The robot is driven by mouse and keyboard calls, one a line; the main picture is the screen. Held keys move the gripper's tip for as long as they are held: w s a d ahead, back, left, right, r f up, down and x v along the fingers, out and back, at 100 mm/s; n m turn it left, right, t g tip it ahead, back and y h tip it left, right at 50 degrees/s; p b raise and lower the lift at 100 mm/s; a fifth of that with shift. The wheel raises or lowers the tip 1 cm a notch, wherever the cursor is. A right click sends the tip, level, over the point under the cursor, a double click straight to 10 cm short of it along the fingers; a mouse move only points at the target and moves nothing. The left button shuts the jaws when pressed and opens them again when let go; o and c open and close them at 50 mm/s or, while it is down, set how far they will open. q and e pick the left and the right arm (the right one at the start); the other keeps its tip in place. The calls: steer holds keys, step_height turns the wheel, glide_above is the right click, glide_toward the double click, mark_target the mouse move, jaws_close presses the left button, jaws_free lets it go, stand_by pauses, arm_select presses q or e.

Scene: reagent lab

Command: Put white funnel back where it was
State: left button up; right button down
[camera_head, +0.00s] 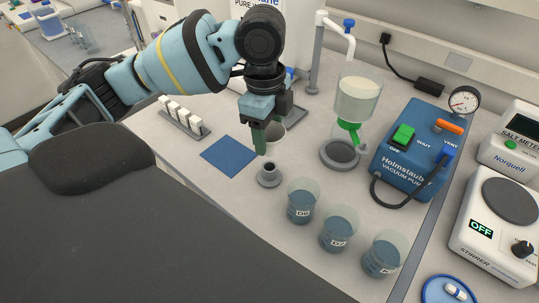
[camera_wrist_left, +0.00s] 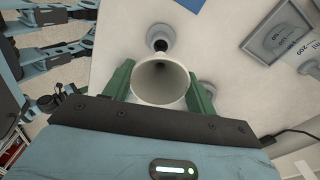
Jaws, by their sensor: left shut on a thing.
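My left gripper (camera_head: 262,142) is shut on the white funnel (camera_head: 276,133) and holds it over the bench. In the left wrist view the funnel (camera_wrist_left: 160,80) sits between the green fingers of the gripper (camera_wrist_left: 160,92), its wide mouth facing the camera. A small grey round holder with a dark hole (camera_head: 268,175) stands on the bench just below and in front of the gripper. It also shows in the left wrist view (camera_wrist_left: 160,36), just beyond the funnel's rim. The funnel's lower end is hidden. My right gripper is out of view.
A blue square mat (camera_head: 229,156) lies left of the holder. Several labelled beakers (camera_head: 302,202) of blue liquid stand in front right. A glass vessel with a green valve (camera_head: 357,98) stands over a grey base, beside a blue vacuum pump (camera_head: 412,155).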

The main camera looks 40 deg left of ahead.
mark_target(268, 153)
arm_select(q)
steer(key=shift+f, duration=1.1)
step_height(268, 153, down, 4)
steer(key=shift+f+b, duration=0.25)
steer(key=shift+b, duration=0.15)
steer(key=shift+f, duration=0.1)
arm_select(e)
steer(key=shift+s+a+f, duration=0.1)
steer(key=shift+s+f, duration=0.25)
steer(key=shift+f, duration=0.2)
arm_select(q)
steer(key=shift+f, duration=0.15)
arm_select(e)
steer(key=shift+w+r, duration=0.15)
arm_select(q)
steer(key=shift+f, duration=0.15)
steer(key=o, duration=1)
steer(key=shift+c, duration=0.2)
